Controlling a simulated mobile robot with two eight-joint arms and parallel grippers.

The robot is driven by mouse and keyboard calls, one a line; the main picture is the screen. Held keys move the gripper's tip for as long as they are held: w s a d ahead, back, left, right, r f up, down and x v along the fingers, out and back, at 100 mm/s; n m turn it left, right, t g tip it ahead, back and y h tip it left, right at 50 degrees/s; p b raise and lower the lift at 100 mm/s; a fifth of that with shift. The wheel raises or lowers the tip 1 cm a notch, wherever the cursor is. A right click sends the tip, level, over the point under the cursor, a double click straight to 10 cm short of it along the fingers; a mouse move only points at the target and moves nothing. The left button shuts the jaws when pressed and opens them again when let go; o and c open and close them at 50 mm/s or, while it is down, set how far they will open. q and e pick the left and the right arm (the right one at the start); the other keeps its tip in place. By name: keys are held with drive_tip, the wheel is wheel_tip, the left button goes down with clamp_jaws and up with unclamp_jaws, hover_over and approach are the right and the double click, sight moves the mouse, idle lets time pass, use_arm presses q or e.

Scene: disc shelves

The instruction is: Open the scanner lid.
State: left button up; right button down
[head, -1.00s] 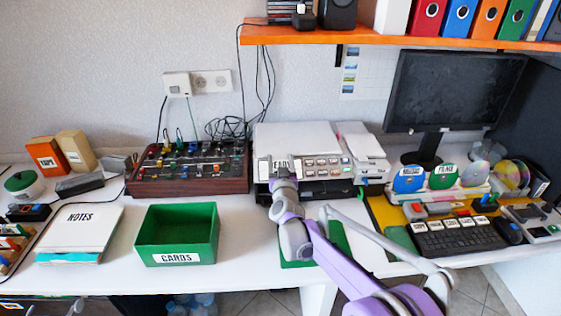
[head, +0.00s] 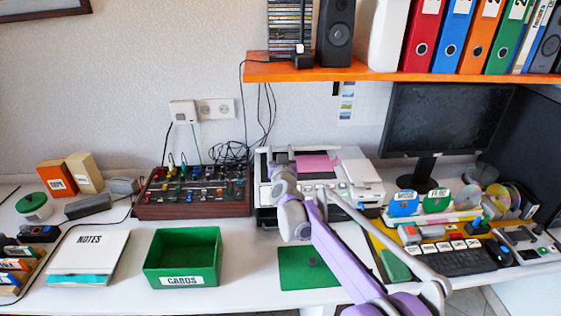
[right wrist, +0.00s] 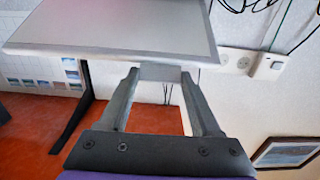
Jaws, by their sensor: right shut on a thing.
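The scanner (head: 262,190) stands at the back of the desk. Its lid (head: 320,150) is raised and shows almost edge-on in the head view. A pink sheet (head: 318,164) shows on the bed under it. My right gripper (head: 280,158) is at the lid's front left. In the right wrist view, my right gripper (right wrist: 160,73) is shut on a small grey tab at the edge of the lid (right wrist: 115,25). The contact is partly hidden by my wrist in the head view. My left gripper is not in view.
An orange shelf (head: 400,68) with binders and a speaker (head: 335,32) overhangs the desk. A control box with knobs (head: 192,210) is left of the scanner. A green cards box (head: 210,250) and green mat (head: 300,270) lie in front. A monitor (head: 440,118) stands right.

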drive_tip(key=shift+w+r+p, duration=0.3)
drive_tip(key=shift+w+r, duration=0.15)
drive_tip(key=shift+r, duration=0.25)
drive_tip(key=shift+w+r+p, duration=0.3)
drive_tip(key=shift+w+r, duration=0.15)
drive_tip(key=shift+r, duration=0.25)
drive_tip(key=shift+c, duration=0.4)
unclamp_jaws()
drive_tip(key=s, duration=1.1)
drive_tip(key=shift+b, duration=0.35)
